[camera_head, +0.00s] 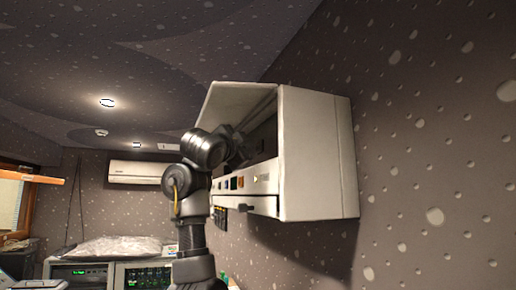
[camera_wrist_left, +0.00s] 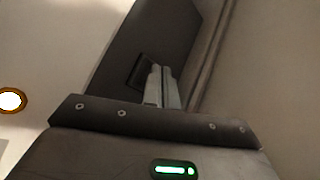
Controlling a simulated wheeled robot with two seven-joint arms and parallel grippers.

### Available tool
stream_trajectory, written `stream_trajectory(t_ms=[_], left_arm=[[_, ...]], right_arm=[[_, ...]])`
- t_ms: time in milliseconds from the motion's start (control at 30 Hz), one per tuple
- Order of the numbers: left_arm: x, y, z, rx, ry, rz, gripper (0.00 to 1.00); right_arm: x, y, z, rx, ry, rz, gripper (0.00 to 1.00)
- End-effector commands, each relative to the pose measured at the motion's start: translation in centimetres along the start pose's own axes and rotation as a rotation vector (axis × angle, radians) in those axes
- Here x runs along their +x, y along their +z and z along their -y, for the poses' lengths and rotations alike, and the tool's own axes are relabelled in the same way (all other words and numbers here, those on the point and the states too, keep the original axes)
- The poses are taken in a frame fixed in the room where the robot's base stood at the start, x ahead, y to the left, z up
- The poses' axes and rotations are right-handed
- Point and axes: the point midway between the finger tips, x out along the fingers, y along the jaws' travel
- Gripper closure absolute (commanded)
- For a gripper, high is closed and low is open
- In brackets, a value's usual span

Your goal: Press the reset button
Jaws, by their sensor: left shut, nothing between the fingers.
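A pale wall box (camera_head: 318,150) with an open front hangs on the right wall, with a strip of small coloured buttons (camera_head: 236,183) along its lower edge. My left arm rises from below, and my left gripper (camera_head: 243,150) reaches into the box's dark opening, its tips hard to make out there. In the left wrist view the fingers (camera_wrist_left: 161,72) are together and empty, pointing at a dark panel (camera_wrist_left: 160,35). A small dark raised square (camera_wrist_left: 139,72) on that panel is right beside the fingertips; I cannot tell whether they touch. No label marks the reset button. My right gripper is out of view.
The box's side walls and top close in around my left gripper. A dark handle or latch (camera_head: 261,212) sticks out under the box. Equipment racks (camera_head: 140,276) stand at the lower left, and an air conditioner (camera_head: 136,172) hangs on the far wall.

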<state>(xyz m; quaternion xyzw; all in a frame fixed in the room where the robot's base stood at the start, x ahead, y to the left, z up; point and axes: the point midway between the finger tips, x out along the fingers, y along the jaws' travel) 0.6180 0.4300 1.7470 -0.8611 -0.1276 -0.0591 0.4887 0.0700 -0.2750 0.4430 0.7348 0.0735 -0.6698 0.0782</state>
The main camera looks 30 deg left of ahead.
Motion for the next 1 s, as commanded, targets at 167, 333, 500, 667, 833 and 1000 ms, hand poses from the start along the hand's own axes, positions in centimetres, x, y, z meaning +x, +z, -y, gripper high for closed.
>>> stream_trajectory(t_ms=[167, 333, 500, 667, 833, 1000], left_arm=[[0.0, 0.0, 0.0, 0.0, 0.0, 0.0, 1.0], [0.02, -0.01, -0.01, 0.0, 0.0, 0.0, 1.0], [0.29, -0.22, -0.15, 0.001, 0.0, 0.001, 1.0], [0.6, -0.41, -0.39, 0.0, 0.001, 0.001, 1.0], [0.59, -0.41, -0.43, 0.0, 0.0, 0.001, 1.0], [0.6, -0.44, -0.43, 0.0, 0.0, 0.0, 1.0]], right_arm=[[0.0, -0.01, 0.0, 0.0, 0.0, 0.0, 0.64], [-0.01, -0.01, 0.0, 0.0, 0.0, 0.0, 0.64], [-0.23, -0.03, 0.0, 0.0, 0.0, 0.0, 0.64], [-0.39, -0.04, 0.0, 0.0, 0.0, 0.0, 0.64], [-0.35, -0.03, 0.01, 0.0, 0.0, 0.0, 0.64], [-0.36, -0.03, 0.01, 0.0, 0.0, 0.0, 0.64]])
